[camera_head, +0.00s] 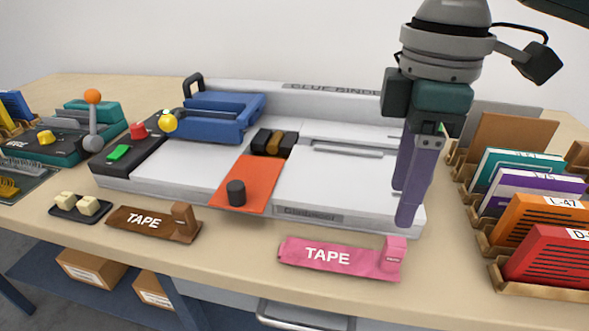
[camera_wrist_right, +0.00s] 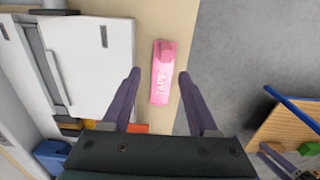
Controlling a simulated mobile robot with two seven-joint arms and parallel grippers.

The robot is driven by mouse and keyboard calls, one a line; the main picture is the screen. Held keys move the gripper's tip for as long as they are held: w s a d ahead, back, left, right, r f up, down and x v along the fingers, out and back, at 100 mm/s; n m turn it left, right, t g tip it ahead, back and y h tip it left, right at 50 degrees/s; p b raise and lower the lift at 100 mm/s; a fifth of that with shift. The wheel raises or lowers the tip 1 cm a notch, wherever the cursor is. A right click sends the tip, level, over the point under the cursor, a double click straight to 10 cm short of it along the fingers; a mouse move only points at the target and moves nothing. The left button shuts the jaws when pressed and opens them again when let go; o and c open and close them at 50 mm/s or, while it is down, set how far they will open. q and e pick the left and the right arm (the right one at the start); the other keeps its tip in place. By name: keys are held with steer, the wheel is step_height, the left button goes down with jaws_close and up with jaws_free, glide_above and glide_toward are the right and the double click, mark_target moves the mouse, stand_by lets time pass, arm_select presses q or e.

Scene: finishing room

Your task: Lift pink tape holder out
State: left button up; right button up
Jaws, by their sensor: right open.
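The pink tape holder (camera_head: 335,257) lies on the front part of the table, labelled TAPE, with a raised pink block at its right end. In the right wrist view the pink tape holder (camera_wrist_right: 162,72) lies ahead of the fingers, between their lines. My right gripper (camera_head: 413,190) is open and empty, its purple fingers pointing down above the right end of the white binder, up and behind the holder's block end. The right gripper's fingers (camera_wrist_right: 161,90) show spread apart in the wrist view, touching nothing that I can see.
A brown tape holder (camera_head: 150,223) lies to the left. The white glue binder (camera_head: 180,178) with an orange sheet (camera_head: 262,185) stands behind. A rack of coloured folders (camera_head: 548,215) is close on the right. The table front between the tape holders is clear.

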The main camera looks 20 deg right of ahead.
mark_target(393, 241)
steer(key=f, duration=0.4)
steer(key=shift+s+a, duration=0.25)
steer(key=shift+s, duration=0.15)
step_height(393, 241, down, 5)
steer(key=shift+s+d+f+b, duration=0.1)
steer(key=shift+f+b, duration=0.05)
steer(key=shift+b, duration=0.6)
arm_select(q)
steer(key=shift+s+a+f, duration=0.15)
steer(key=shift+f, duration=0.3)
steer(key=shift+s+a+f, duration=0.1)
steer(key=shift+s+f, duration=0.05)
steer(key=shift+f, duration=0.3)
arm_select(e)
jaws_close()
